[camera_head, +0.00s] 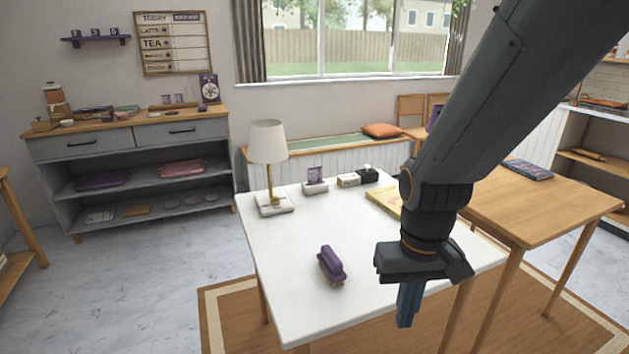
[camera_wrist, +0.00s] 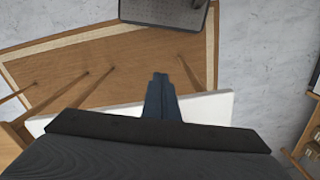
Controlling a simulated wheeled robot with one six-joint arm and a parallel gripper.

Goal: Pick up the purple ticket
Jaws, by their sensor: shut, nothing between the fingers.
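My gripper (camera_head: 406,318) points down by the table's near right side, well to the right of and nearer than the card. Its blue fingers are together and hold nothing. In the wrist view the shut fingers (camera_wrist: 160,82) reach past the white table's edge (camera_wrist: 215,106), with rug and floor beyond. The ticket does not show in the wrist view.
A purple-topped brush-like object (camera_head: 331,265) lies on the table's front part. A lamp (camera_head: 268,165) stands at the back left. A wooden table (camera_head: 540,195) adjoins on the right.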

